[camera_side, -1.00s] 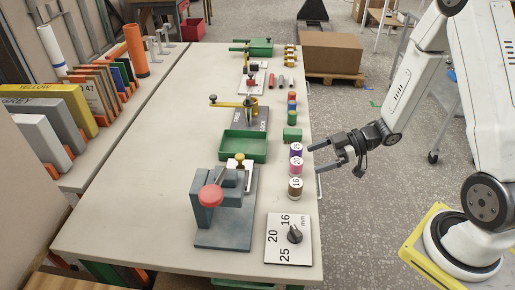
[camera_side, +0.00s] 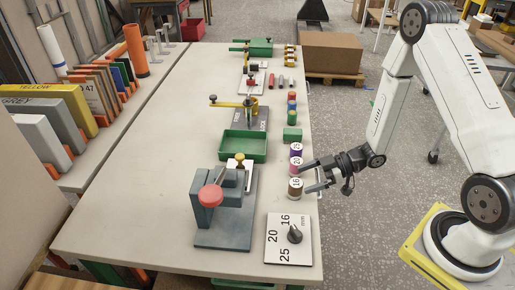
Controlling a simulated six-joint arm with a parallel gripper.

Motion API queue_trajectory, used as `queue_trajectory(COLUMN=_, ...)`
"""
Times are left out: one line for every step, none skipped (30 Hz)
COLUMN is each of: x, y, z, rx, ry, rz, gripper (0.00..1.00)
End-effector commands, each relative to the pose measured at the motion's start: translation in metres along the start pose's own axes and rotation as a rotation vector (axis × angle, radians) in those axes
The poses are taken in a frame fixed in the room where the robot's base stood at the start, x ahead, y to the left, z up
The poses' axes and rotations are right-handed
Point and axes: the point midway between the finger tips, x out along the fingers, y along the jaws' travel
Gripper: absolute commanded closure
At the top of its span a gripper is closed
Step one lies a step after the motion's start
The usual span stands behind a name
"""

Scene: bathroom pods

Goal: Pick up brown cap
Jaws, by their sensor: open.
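The brown cap (camera_side: 295,188) stands on the table's right edge, its white top marked 16. It is the nearest of a short row, with a pink cap (camera_side: 295,168) marked 20 and a purple cap (camera_side: 296,150) marked 25 behind it. My gripper (camera_side: 307,178) is open and comes in from the right, low by the row. Its fingers point left, one near the pink cap and one near the brown cap. I cannot tell whether they touch either cap.
A white plate with a black knob (camera_side: 275,252) lies in front of the caps. A grey press with a red knob (camera_side: 228,225) stands to the left. The table's left middle (camera_side: 150,170) is clear.

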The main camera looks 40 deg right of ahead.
Motion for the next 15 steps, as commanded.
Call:
queue_trajectory(x=0.004, y=-0.001, z=0.000, rx=0.000, ry=0.000, rz=-0.002, gripper=0.01)
queue_trajectory(x=0.005, y=-0.001, z=0.000, rx=0.000, ry=0.000, rz=-0.001, gripper=0.01)
queue_trajectory(x=0.007, y=-0.001, z=0.000, rx=0.000, ry=0.000, rz=-0.001, gripper=0.01)
queue_trajectory(x=0.007, y=-0.001, z=0.000, rx=0.000, ry=0.000, rz=-0.001, gripper=0.01)
queue_trajectory(x=0.008, y=0.000, z=0.000, rx=0.000, ry=0.000, rz=0.000, gripper=0.01)
queue_trajectory(x=0.008, y=0.000, z=0.000, rx=0.000, ry=0.000, rz=0.000, gripper=0.01)
queue_trajectory(x=0.008, y=0.000, z=0.000, rx=0.000, ry=0.000, rz=0.000, gripper=0.01)
queue_trajectory(x=0.008, y=0.000, z=0.000, rx=0.000, ry=0.000, rz=0.000, gripper=0.01)
queue_trajectory(x=0.008, y=0.000, z=0.000, rx=0.000, ry=0.000, rz=0.000, gripper=0.01)
queue_trajectory(x=0.008, y=0.000, z=0.000, rx=0.000, ry=0.000, rz=0.000, gripper=0.01)
queue_trajectory(x=0.009, y=-0.001, z=0.000, rx=0.000, ry=0.000, rz=0.000, gripper=0.01)
queue_trajectory(x=0.010, y=-0.001, z=0.001, rx=0.000, ry=0.000, rz=-0.001, gripper=0.01)
queue_trajectory(x=0.012, y=-0.001, z=0.001, rx=0.000, ry=0.000, rz=-0.001, gripper=0.01)
queue_trajectory(x=0.013, y=-0.001, z=0.001, rx=0.000, ry=0.000, rz=-0.001, gripper=0.01)
queue_trajectory(x=0.016, y=-0.002, z=0.001, rx=0.000, ry=0.000, rz=-0.001, gripper=0.01)
